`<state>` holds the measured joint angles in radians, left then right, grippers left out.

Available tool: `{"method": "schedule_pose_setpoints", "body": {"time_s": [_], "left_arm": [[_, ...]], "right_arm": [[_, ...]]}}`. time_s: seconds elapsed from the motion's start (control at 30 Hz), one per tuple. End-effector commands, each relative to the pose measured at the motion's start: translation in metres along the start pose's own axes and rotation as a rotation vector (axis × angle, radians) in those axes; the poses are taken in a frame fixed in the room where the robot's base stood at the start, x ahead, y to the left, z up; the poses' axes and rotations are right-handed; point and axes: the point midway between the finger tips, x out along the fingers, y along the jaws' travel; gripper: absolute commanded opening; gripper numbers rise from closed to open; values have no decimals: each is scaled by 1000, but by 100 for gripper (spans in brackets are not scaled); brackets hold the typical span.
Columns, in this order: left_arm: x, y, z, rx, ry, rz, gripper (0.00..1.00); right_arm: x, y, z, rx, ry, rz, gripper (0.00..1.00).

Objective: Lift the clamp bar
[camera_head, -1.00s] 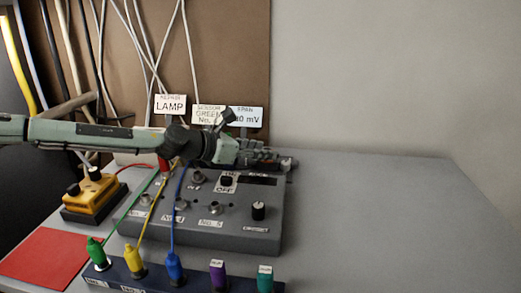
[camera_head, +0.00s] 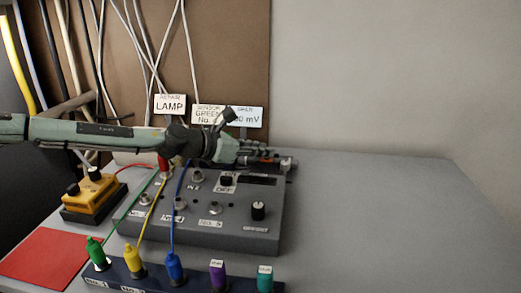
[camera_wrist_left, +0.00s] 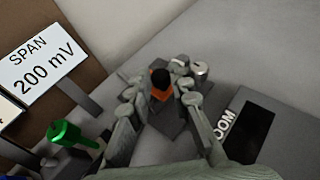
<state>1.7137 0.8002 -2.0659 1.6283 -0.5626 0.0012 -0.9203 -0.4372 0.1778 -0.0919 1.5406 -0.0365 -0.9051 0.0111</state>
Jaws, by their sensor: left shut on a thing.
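My left gripper (camera_head: 266,158) reaches in from the left over the back right part of the grey console. In the left wrist view, its two fingers (camera_wrist_left: 160,102) close from both sides on a small dark piece with an orange band (camera_wrist_left: 160,80), which I take to be part of the clamp bar. A silver round end (camera_wrist_left: 201,68) shows just past the fingers. In the head view the bar's pale end (camera_head: 288,163) sticks out right of the fingers, and the rest is hidden. I cannot tell whether it is clear of the console. My right gripper is not in view.
The grey console (camera_head: 235,240) has knobs, sockets and a dark display. Colored plugs stand in a dark strip (camera_head: 195,286) in front, some with wires. A yellow box (camera_head: 92,192) and red mat (camera_head: 45,258) lie left. Label cards stand behind. The right tabletop (camera_head: 400,220) is clear.

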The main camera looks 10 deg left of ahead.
Motion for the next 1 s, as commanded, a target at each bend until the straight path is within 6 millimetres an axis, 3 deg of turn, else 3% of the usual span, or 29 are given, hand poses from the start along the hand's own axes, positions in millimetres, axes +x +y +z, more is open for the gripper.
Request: {"method": "schedule_pose_setpoints", "body": {"time_s": [1.0], "left_arm": [[9, 23, 37, -374, 403, -152, 0]], "right_arm": [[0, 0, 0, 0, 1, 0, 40]]}}
